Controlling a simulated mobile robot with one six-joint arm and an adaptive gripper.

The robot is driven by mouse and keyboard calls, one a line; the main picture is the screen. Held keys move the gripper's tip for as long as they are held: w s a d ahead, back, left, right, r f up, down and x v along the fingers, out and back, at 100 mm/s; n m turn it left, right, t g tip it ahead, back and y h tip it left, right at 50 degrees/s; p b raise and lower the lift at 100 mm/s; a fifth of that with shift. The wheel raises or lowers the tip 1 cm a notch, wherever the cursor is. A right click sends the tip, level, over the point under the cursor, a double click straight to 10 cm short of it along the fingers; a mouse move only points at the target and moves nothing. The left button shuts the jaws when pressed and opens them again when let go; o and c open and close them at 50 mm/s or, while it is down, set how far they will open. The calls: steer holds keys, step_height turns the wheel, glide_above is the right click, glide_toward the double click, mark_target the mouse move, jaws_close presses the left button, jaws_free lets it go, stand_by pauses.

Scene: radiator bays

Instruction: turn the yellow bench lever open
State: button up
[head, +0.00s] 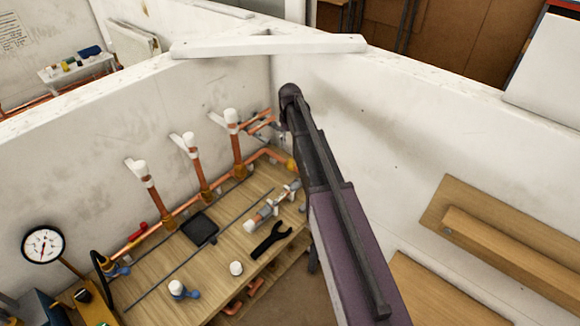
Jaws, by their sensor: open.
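A small yellow-orange piece (292,164), which looks like the yellow bench lever, sits on the copper pipework at the far right end of the wooden bench (215,255). It is right beside my dark arm, which may cover part of it. Its turn angle is too small to tell. My arm reaches up from the lower right and bends at its dark top joint. My gripper cannot be made out; it is outside the view or hidden behind the arm.
On the bench lie a black wrench (271,240), a black square pad (199,229), a white cap (236,268) and blue-handled valves (185,290). Upright copper pipes with white tops (237,140) stand along the wall. A pressure gauge (43,244) is at left. White partition walls enclose the bay.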

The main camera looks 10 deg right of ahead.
mark_target(290, 166)
steer(key=shift+f+b, duration=6.65)
steer(key=shift+f, duration=0.1)
jaws_close()
